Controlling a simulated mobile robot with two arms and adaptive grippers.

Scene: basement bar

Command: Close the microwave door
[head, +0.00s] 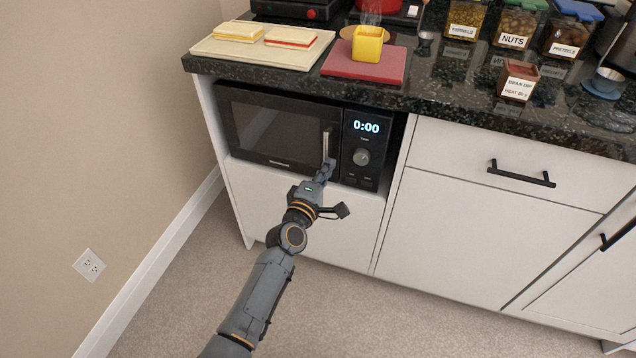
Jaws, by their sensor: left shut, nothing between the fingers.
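The black microwave (362,150) sits in a niche of the white cabinet under the counter. Its door (272,131) looks flush with the front, and the display reads 0:00. A vertical silver handle (326,144) is at the door's right side. My left gripper (327,166) is shut and empty, with its fingertips at the lower end of the handle. I cannot tell whether the tips touch the door. The gripper hides a little of the door's lower right edge. My right gripper is not in view.
The dark granite counter (450,92) overhangs above, holding a board (215,49) with sandwiches, a steaming yellow cup (367,45) on a red board (340,66), jars and a bean dip box (517,80). Drawer handles (521,174) stick out at right. The carpet (330,315) is clear.

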